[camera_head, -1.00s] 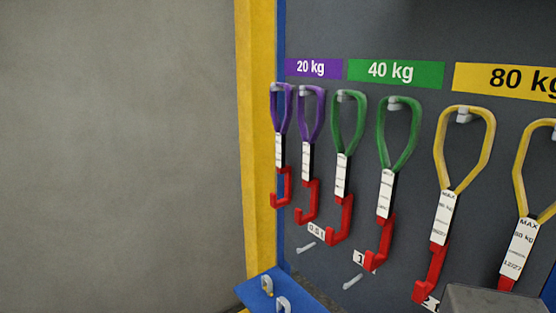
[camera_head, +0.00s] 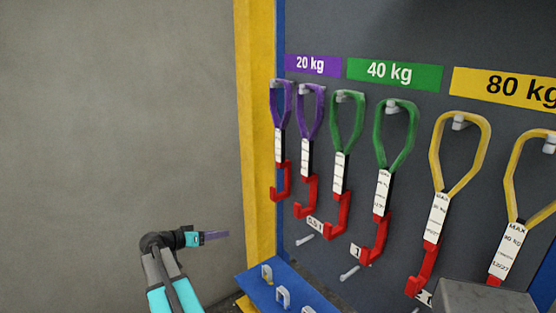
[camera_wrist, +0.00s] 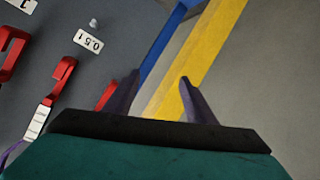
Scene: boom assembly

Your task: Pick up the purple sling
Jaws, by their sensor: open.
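Two purple slings hang side by side on pegs under the "20 kg" label in the head view. The left purple sling (camera_head: 280,100) and the right purple sling (camera_head: 311,110) each have a white tag and a red hook at the bottom. My gripper (camera_head: 228,235) is to the left of them and lower, in front of the grey wall, apart from both. In the wrist view my gripper (camera_wrist: 158,92) has its two fingers spread, with the yellow post beyond them. A red hook (camera_wrist: 58,82) with a white tag and a bit of purple strap shows at the left there.
Green slings (camera_head: 347,120) and yellow slings (camera_head: 461,150) hang further right on the dark panel (camera_head: 400,40). A yellow post (camera_head: 257,150) edges the panel. A blue shelf with grey hooks (camera_head: 300,296) juts out below.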

